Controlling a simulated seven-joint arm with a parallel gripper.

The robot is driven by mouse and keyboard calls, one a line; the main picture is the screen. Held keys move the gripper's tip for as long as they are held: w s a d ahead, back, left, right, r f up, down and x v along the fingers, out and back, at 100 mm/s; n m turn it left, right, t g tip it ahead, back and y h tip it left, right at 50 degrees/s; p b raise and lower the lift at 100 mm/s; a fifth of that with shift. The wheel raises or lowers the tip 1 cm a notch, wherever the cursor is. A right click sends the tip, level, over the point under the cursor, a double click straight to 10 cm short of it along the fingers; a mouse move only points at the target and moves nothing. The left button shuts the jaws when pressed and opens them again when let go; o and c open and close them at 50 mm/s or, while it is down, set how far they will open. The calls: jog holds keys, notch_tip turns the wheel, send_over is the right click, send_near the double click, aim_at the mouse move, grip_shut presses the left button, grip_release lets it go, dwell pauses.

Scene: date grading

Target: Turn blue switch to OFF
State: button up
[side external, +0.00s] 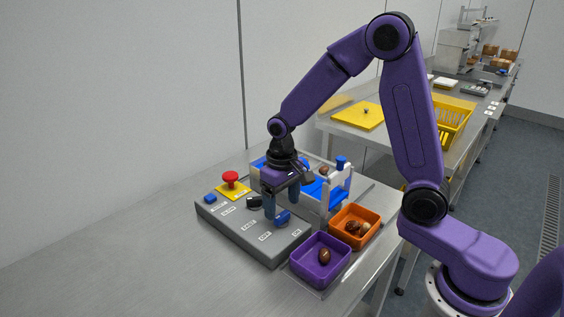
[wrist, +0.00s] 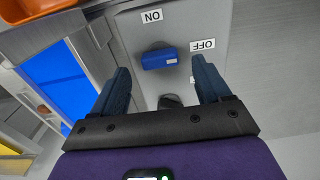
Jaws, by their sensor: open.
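The blue switch (side external: 283,216) is a knob with a bar-shaped handle near the front right of a grey control panel (side external: 242,235). In the wrist view the switch (wrist: 159,59) lies with its bar roughly left to right, below the ON label (wrist: 152,16) and left of the OFF label (wrist: 203,45). I cannot tell for sure which label it is set to. My gripper (side external: 282,207) points down over the panel, open. In the wrist view its fingers (wrist: 160,68) stand on either side of the switch, with visible gaps.
A dark knob (side external: 226,202) and a red stop button (side external: 231,178) on a yellow plate are farther left on the panel. A purple bin (side external: 306,272) and an orange bin (side external: 372,215) hold dates at the right. A white-and-blue conveyor stands behind. Bare table lies front left.

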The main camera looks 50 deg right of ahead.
aim_at(282, 215)
notch_tip(282, 215, up, 15)
dwell(0.3)
jog(key=shift+f, duration=0.15)
jog(key=s+f+n, duration=0.3)
jog(key=s+n, duration=0.3)
jog(key=s, duration=0.7)
jog(key=s+f+n, duration=0.4)
jog(key=s+n, duration=0.2)
jog(key=s, duration=0.7)
jog(key=shift+f+n, duration=0.25)
jog(key=shift+n, duration=0.15)
jog(key=shift+d, duration=0.1)
